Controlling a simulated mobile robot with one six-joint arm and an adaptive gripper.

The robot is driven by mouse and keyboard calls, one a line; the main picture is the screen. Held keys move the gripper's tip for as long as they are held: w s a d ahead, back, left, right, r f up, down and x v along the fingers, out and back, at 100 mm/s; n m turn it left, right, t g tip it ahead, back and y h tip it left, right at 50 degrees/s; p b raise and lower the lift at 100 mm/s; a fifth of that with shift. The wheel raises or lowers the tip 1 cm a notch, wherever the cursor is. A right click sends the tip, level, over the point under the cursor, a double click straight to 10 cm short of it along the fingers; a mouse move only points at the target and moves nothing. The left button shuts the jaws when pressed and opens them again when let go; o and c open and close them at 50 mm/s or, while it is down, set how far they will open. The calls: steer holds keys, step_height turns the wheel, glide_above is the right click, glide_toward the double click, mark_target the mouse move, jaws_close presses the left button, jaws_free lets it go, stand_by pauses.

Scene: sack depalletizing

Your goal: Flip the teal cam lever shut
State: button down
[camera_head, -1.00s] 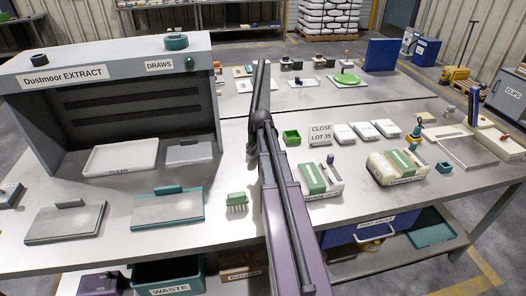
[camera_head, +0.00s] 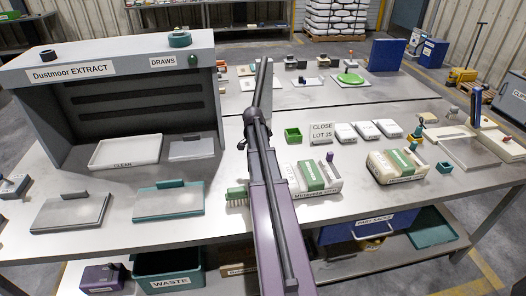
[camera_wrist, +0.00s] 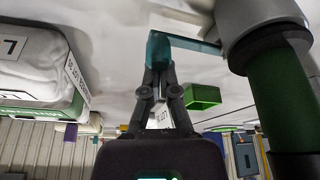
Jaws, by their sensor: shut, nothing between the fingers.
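In the wrist view a teal block (camera_wrist: 158,49) with a thin teal bar running right appears to be the cam lever. The bar reaches a large grey and green cylindrical body (camera_wrist: 280,85) at the right. My gripper (camera_wrist: 160,68) is shut and empty, its fingertips right at the lower end of the teal block. I cannot tell whether they touch it. In the head view my arm covers the middle of the bench, and I cannot make out the lever or my fingertips there.
A green bin (camera_head: 293,134) and a "CLOSE LOT 35" sign (camera_head: 321,133) stand right of my arm. Green-banded bags (camera_head: 318,176) lie nearer, with white packs (camera_head: 367,130) behind. A green brush (camera_head: 236,195) is partly behind my arm. The extract hood (camera_head: 115,75) stands left.

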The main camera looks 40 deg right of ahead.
stand_by(0.4)
steer(key=shift+s, duration=0.1)
steer(key=shift+s+d, duration=0.2)
steer(key=shift+d, duration=0.7)
steer(key=shift+s+d, duration=0.25)
steer(key=shift+d, duration=0.8)
steer(key=shift+s+a+r+p, duration=0.1)
steer(key=shift+a+r+p, duration=0.1)
steer(key=shift+r+p, duration=0.45)
steer(key=p+v, duration=0.8)
steer(key=shift+w+r, duration=0.25)
steer(key=shift+r, duration=0.1)
steer(key=shift+a, duration=0.25)
